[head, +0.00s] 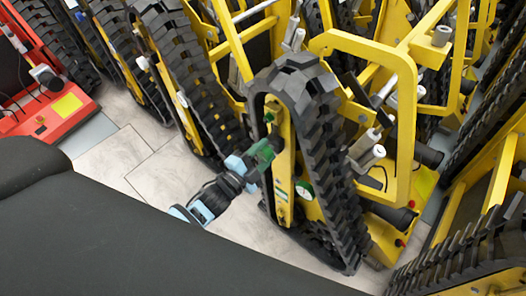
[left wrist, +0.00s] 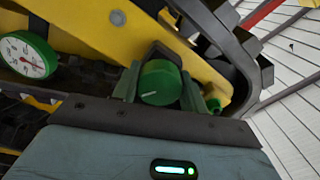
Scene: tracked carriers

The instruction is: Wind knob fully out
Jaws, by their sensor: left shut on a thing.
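The green round knob (left wrist: 160,82) sits on the yellow side plate of a tracked carrier (head: 283,170). A short white mark shows on its face in the left wrist view. My left gripper (head: 264,153) has its green fingers at the plate. In the left wrist view its fingers stand on both sides of the knob, and the gripper (left wrist: 168,92) is shut on it. In the head view the fingers hide the knob. My right gripper is in neither view.
A green-rimmed dial gauge (left wrist: 28,55) is left of the knob, with a red needle; it also shows in the head view (head: 305,190). The black rubber track (head: 325,130) loops around the plate. Other carriers crowd behind. Bare floor tiles (head: 150,180) lie left of the gripper.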

